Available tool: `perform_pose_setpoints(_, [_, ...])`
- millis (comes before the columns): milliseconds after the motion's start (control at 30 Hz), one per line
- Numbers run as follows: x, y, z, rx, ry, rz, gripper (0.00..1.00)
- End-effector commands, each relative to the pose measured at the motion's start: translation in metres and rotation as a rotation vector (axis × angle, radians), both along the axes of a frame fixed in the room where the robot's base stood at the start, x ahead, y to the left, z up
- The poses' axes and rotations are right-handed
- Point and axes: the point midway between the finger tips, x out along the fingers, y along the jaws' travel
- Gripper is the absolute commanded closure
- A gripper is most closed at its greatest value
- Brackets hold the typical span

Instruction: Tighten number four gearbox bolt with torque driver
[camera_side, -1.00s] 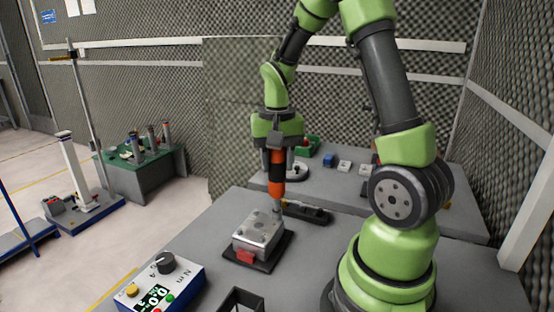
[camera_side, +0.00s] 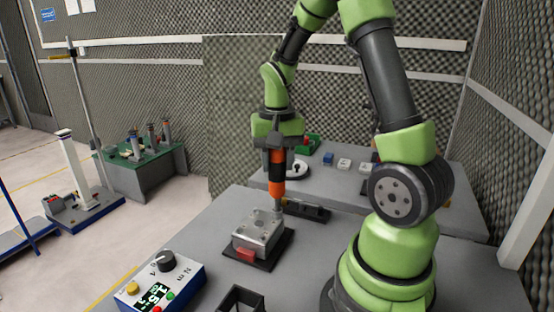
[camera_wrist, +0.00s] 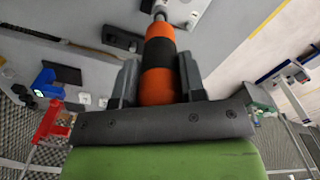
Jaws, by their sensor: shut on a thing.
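My gripper (camera_side: 277,148) is shut on an orange and black torque driver (camera_side: 277,178) and holds it upright. The driver also shows between the jaws in the wrist view (camera_wrist: 158,65). Its grey tip reaches down to the far right corner of the silver gearbox (camera_side: 257,235). The bolt under the tip is hidden, and I cannot tell whether they touch. The gearbox sits on a dark plate (camera_side: 268,262) with a red block (camera_side: 245,255) at its front. A blue and white control box (camera_side: 185,283) with a knob and a lit display stands at front left.
A black tray (camera_side: 310,212) lies just behind the gearbox. A dark open box (camera_side: 240,300) is at the front edge of the view. A rear bench (camera_side: 345,185) carries small blue and white blocks and a green bin (camera_side: 312,145). Grey table left of the gearbox is clear.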

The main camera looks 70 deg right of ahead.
Motion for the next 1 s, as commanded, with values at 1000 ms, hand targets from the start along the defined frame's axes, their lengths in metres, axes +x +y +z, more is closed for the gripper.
perform_pose_setpoints(1000, [0.001,0.000,0.016,-0.002,-0.004,0.000,0.89])
